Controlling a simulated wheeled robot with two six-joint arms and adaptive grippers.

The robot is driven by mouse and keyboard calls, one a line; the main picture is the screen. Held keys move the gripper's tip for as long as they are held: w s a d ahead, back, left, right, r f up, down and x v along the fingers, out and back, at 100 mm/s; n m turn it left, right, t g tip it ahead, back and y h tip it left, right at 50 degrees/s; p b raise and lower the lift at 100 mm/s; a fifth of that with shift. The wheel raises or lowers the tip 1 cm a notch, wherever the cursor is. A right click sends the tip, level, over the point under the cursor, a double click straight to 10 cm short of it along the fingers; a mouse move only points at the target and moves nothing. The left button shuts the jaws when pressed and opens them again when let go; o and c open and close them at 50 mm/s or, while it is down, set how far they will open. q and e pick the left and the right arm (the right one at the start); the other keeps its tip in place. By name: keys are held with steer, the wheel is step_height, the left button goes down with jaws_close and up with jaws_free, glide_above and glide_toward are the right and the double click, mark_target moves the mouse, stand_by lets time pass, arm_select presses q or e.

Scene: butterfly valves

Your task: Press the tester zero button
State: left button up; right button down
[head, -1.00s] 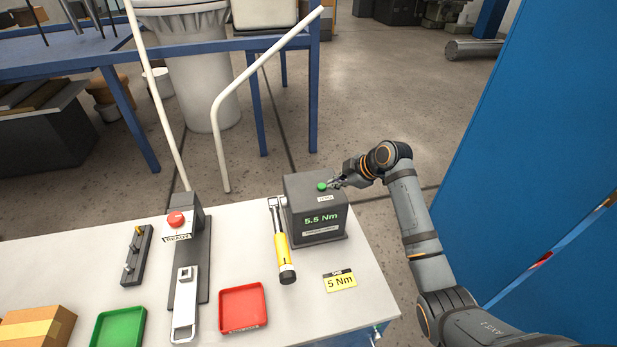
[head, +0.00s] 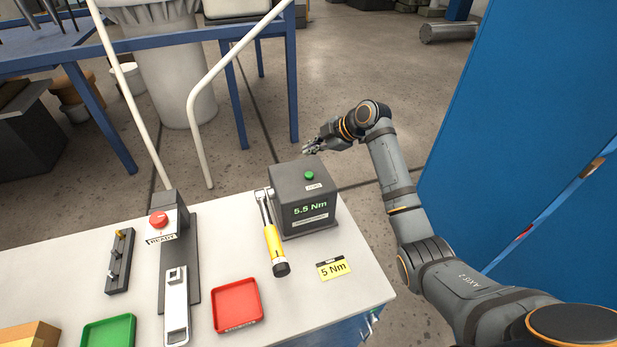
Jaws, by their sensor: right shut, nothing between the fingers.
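The tester (head: 292,222) is a dark grey box at the right end of the bench, its display reading 5.5 Nm. Its green zero button (head: 309,175) sits on the top face and is fully visible. My right gripper (head: 308,150) is shut and empty, above and behind the tester's top, apart from the button. A torque wrench (head: 272,240) with a yellow handle lies against the left side of the tester. My left gripper is not in view.
A yellow 5 Nm card (head: 333,268), a red tray (head: 238,305) and a green tray (head: 110,332) lie on the bench. A fixture with a red button (head: 158,219) stands left of the wrench. A blue panel (head: 500,130) rises at the right.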

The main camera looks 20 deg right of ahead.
steer(key=b, duration=0.3)
glide_above(311, 175)
step_height(311, 175, down, 6)
steer(key=shift+r, duration=0.2)
steer(key=shift+f+b, duration=0.45)
steer(key=shift+f, duration=0.05)
steer(key=shift+f, duration=0.1)
stand_by(0.5)
steer(key=shift+f, duration=0.35)
steer(key=shift+f+b, duration=0.45)
steer(key=shift+b, duration=0.1)
stand_by(0.4)
steer(key=shift+s, duration=0.1)
steer(key=shift+r+p, duration=0.7)
steer(key=shift+r, duration=0.2)
